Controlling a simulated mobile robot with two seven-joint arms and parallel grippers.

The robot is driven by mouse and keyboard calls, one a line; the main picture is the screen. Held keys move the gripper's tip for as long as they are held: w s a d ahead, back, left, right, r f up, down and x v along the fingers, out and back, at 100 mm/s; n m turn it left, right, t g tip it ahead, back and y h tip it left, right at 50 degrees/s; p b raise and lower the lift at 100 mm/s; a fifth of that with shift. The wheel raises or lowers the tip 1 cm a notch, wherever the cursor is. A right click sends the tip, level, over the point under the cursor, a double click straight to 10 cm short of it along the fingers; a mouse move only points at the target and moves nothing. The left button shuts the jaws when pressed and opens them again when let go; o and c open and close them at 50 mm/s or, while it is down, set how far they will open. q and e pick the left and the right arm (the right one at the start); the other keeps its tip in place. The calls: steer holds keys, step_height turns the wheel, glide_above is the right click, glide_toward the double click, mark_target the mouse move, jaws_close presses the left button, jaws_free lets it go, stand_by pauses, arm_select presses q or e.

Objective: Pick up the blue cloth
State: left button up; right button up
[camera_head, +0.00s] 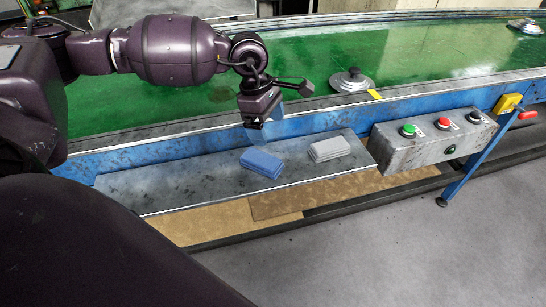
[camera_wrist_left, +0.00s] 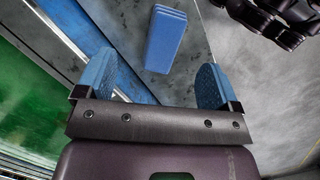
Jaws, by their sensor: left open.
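The blue cloth (camera_head: 262,163) is a folded stack lying flat on the grey metal shelf (camera_head: 150,188) in front of the conveyor. My left gripper (camera_head: 262,128) hangs above and behind the cloth, apart from it. In the left wrist view, the blue cloth (camera_wrist_left: 166,40) shows beyond the two blue finger pads, roughly between their directions. My left gripper (camera_wrist_left: 155,76) is open there, with nothing between the fingers. My right gripper is not in view.
A grey folded cloth (camera_head: 329,149) lies to the right of the blue one. A button box (camera_head: 435,139) stands at the shelf's right end. The conveyor's blue side rail (camera_head: 330,120) runs behind the shelf. A pot lid (camera_head: 351,80) lies on the green belt. The shelf's left part is bare.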

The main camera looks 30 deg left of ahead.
arm_select(q)
steer(key=shift+s+a+f+m+g+y, duration=0.3)
steer(key=shift+s+a+f+m+y, duration=0.2)
steer(key=shift+s+a+f+m, duration=0.25)
glide_above(261, 158)
step_height(261, 158, down, 4)
steer(key=shift+d+b, duration=0.1)
steer(key=shift+b, duration=0.2)
steer(key=shift+f+n, duration=0.25)
steer(key=shift+f, duration=0.5)
step_height(261, 158, down, 4)
steer(key=shift+w+f, duration=0.1)
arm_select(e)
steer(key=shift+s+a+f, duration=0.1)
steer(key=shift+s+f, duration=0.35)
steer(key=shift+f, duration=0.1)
arm_select(q)
steer(key=shift+c, duration=0.4)
